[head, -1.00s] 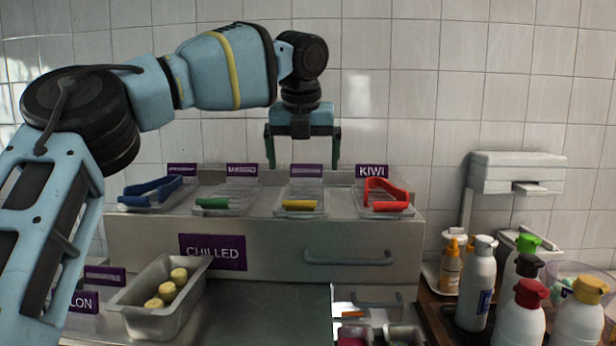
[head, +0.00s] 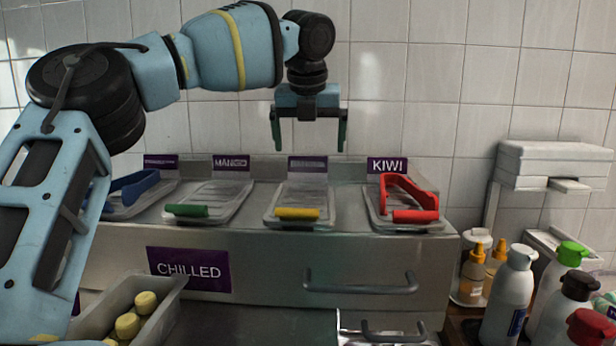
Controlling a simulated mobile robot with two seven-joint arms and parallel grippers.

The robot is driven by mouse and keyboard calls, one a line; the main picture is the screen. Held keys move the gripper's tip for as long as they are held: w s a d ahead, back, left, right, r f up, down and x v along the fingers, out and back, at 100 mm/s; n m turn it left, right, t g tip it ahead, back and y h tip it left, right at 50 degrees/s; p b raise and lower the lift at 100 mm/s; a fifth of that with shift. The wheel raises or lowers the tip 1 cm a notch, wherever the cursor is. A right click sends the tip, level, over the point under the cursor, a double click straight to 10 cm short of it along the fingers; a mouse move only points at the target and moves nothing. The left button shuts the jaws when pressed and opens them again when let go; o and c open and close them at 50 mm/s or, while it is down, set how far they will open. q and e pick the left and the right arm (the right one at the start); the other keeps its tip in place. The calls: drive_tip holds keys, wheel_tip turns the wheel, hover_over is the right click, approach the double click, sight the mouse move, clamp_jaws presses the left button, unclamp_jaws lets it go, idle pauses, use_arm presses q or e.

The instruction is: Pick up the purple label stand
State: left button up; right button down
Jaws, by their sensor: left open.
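Several purple label stands stand in a row along the back of the steel counter. One with unreadable text (head: 307,168) is below my left gripper, behind the yellow-handled lid. One reads MANGO (head: 231,163), one reads KIWI (head: 387,166), and another with small text (head: 160,162) is at the far left. My left gripper (head: 309,140) is open and empty, pointing down above the row, with its fingertips a little higher than the labels. It appears apart from all of them. My right gripper does not show.
Clear lids with green (head: 187,211), yellow (head: 297,213) and red (head: 415,216) handles lie before the labels; red tongs (head: 408,190) and blue tongs (head: 134,187) rest there too. A CHILLED sign (head: 189,269) is on the front. Bottles (head: 509,295) stand at right.

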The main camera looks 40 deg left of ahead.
sight(308, 165)
use_arm(q)
drive_tip(key=shift+x, duration=1.05)
drive_tip(key=shift+w+a+f, duration=0.1)
drive_tip(key=shift+a+f, duration=0.15)
drive_tip(key=shift+f, duration=0.15)
drive_tip(key=x, duration=0.4)
drive_tip(key=shift+a+f+p, duration=0.2)
drive_tip(key=shift+p, duration=0.15)
drive_tip(key=shift+c, duration=0.6)
drive_tip(key=c, duration=0.9)
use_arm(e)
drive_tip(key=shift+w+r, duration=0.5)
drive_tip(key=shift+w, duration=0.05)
